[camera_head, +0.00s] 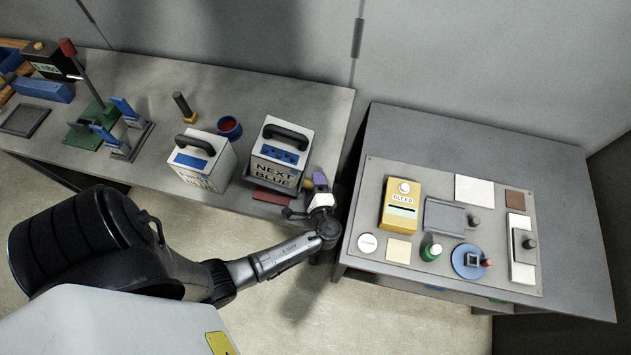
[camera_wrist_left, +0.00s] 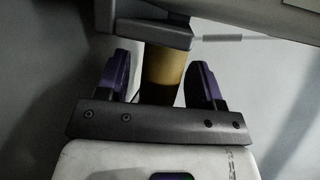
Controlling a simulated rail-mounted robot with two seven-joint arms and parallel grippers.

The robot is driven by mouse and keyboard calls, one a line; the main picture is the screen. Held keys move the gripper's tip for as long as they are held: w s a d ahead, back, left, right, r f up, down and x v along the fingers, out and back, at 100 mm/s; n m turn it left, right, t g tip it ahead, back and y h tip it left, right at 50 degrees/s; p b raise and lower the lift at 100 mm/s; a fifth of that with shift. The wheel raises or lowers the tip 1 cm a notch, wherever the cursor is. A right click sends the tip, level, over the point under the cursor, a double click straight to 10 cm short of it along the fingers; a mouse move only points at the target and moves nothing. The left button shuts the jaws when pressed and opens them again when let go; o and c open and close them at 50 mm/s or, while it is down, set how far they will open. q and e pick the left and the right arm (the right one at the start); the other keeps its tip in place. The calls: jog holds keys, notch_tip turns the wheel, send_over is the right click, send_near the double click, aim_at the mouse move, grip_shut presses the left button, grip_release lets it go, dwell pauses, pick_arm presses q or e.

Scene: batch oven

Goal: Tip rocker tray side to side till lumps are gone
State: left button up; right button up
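I cannot tell for sure which item is the rocker tray, and no lumps can be made out. A flat grey tray-like plate (camera_head: 443,216) with a grey knob lies on the right table's panel. My left gripper (camera_head: 320,184) is by the right end of the back table, beside the box marked NEXT BLUE (camera_head: 277,158). In the left wrist view its purple fingers (camera_wrist_left: 166,82) are apart, with a tan cylinder (camera_wrist_left: 164,72) between or beyond them. A gap shows at the cylinder's left; contact at its right is unclear. My right gripper is not in view.
Another handled white box (camera_head: 202,160) and a blue-rimmed red cup (camera_head: 229,127) stand on the back table (camera_head: 150,80). The right table (camera_head: 490,135) bears a yellow box (camera_head: 401,205), a blue disc (camera_head: 467,263) and a green-sided cylinder (camera_head: 430,250). A floor gap separates the tables.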

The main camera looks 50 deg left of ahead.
pick_arm(q)
jog(key=shift+d, duration=0.15)
jog(key=shift+s+d, duration=0.15)
jog(key=shift+d, duration=0.1)
jog(key=b+v, duration=0.2)
jog(key=v, duration=1.1)
